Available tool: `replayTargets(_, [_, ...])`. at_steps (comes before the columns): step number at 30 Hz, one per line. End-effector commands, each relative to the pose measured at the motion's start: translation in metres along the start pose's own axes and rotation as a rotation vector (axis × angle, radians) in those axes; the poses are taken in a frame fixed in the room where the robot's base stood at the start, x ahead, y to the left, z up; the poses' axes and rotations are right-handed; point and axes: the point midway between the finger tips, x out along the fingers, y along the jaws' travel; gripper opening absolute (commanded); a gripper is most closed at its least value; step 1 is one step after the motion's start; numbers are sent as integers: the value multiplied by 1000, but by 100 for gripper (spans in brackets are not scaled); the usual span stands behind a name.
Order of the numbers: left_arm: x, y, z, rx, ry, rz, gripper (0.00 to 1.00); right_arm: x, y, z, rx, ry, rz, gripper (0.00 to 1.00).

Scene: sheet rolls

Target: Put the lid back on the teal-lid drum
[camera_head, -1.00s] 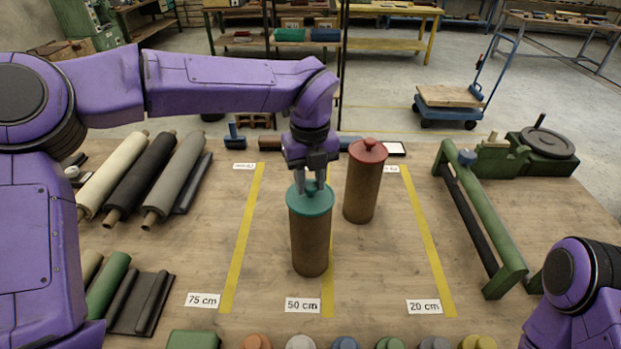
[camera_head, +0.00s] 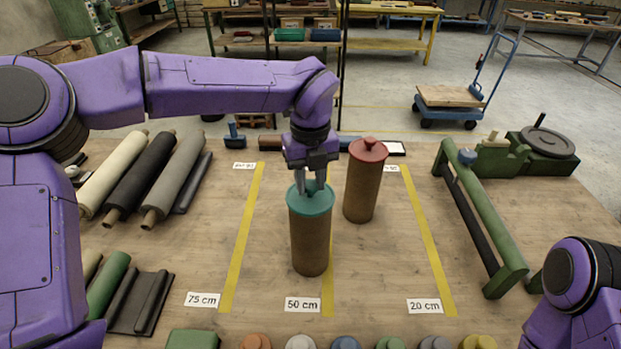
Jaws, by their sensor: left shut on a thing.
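The brown drum (camera_head: 310,246) stands upright on the table by the 50 cm label. The teal lid (camera_head: 312,207) sits on its top, level and in line with the drum as far as I can see. My left gripper (camera_head: 311,188) points down from above, its fingers shut on the knob of the teal lid. The knob is mostly hidden between the fingers. My right arm shows only in part at the lower right; its gripper is out of view.
A drum with a red lid (camera_head: 368,151) stands close by, right and behind. Rolls (camera_head: 146,181) lie at the left. A green roller frame (camera_head: 486,220) stands at the right. Several coloured knobbed pieces line the front edge. The table left of the teal-lid drum is clear.

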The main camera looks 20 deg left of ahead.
Motion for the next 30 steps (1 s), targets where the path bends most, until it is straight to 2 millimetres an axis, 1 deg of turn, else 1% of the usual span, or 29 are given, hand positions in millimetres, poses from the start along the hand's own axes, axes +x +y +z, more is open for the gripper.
replayTargets(11, [0,0,0,0,0,0,3,1,0,0,0,0,0,58])
replayTargets(12, [0,0,0,0,0,0,39,1,0,0,0,0,0,58])
replayTargets(14, [0,0,0,0,0,0,58,1,0,0,0,0,0,58])
replayTargets(15, [0,0,0,0,0,0,62,1,0,0,0,0,0,58])
replayTargets(20, [0,0,0,0,0,0,62,1,0,0,0,0,0,58])
replayTargets(21, [0,0,0,0,0,0,65,1,0,0,0,0,0,58])
replayTargets(23, [1,0,0,0,0,0,85,1,0,0,0,0,0,58])
replayTargets(24, [1,0,0,0,0,0,88,1,0,0,0,0,0,58])
replayTargets(30, [1,0,0,0,0,0,88,1,0,0,0,0,0,58])
